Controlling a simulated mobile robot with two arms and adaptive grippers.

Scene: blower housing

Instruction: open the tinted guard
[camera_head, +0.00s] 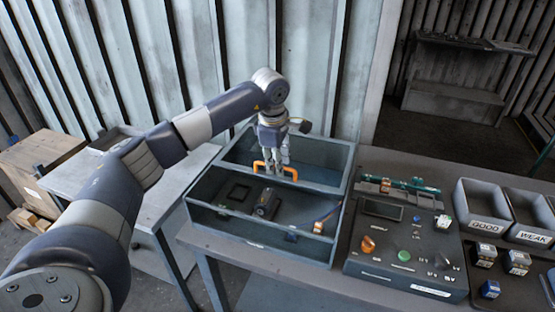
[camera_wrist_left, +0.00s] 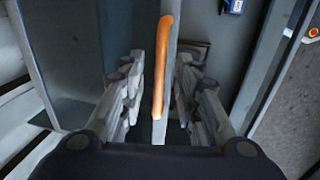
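The tinted guard (camera_head: 318,186) is a see-through panel with a grey edge bar on the box on the table. Its orange handle (camera_head: 258,167) is on that bar, and the handle also shows in the left wrist view (camera_wrist_left: 162,72). My left gripper (camera_head: 273,158) points down at the handle. In the left wrist view its fingers (camera_wrist_left: 165,88) stand apart on both sides of the handle and bar, with gaps showing, so it is open around them. I cannot tell the guard's exact tilt. My right gripper is out of view.
Inside the box are a dark block (camera_head: 266,203) and an orange-and-blue part (camera_head: 325,221). To the right stands a control panel (camera_head: 385,262) with knobs, then grey bins (camera_head: 484,207) labelled GOOD and WEAK and several small blocks. A corrugated wall (camera_head: 310,70) rises behind the box.

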